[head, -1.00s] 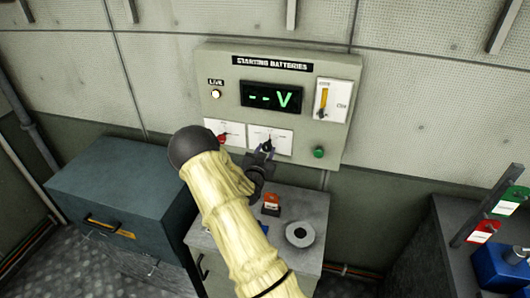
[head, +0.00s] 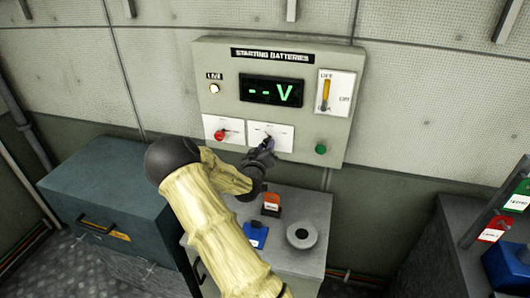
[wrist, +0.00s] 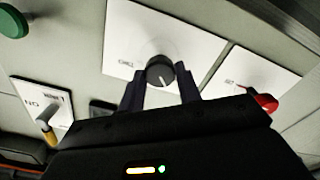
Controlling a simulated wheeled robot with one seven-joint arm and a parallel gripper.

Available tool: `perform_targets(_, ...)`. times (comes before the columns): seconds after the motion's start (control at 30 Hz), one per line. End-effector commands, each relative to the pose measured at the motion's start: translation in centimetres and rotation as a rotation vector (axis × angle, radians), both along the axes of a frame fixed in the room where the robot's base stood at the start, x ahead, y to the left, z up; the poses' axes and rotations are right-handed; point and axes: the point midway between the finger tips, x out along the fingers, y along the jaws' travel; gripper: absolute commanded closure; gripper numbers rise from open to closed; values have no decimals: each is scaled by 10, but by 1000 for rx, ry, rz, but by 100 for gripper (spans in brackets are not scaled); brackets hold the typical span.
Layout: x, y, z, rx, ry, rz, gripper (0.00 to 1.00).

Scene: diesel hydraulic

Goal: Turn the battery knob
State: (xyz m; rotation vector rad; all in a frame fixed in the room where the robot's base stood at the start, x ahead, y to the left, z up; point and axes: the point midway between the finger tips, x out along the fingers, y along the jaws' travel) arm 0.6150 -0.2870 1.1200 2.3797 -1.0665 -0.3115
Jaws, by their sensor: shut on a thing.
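The battery knob (wrist: 160,71) is a dark round knob with a pale pointer line on a white plate (wrist: 120,40) of the panel. In the wrist view, the two dark fingers of my gripper (wrist: 162,92) stand on either side of the knob, shut on it. In the head view, my gripper (head: 267,146) is at the right white plate (head: 285,138), below the green "--V" display (head: 271,91), and mostly covers the knob. The "STARTING BATTERIES" panel (head: 222,105) is on the wall.
A red knob (head: 219,135) sits on the plate to the left. A green button (head: 320,149) and a yellow-handled lever (head: 326,95) are to the right. Below, a grey cabinet (head: 315,215) carries an orange tag (head: 271,201), a blue item (head: 255,236) and a round fitting (head: 301,235).

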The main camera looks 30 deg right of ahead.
Motion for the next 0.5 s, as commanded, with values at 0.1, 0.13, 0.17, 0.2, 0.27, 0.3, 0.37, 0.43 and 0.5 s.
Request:
perform_targets(0.1,1,1,0,-67,69,3,89)
perform_targets(0.13,1,1,0,-82,85,3,89)
perform_targets(0.17,1,1,0,-97,100,2,89)
perform_targets(0.2,1,1,1,-114,119,3,89)
perform_targets(0.27,1,1,0,-136,146,3,89)
perform_targets(0.3,1,1,1,-148,160,3,89)
perform_targets(0.37,1,1,1,-167,180,2,89)
perform_targets(0.43,1,1,1,-181,195,2,89)
perform_targets(0.5,1,1,1,-192,208,2,89)
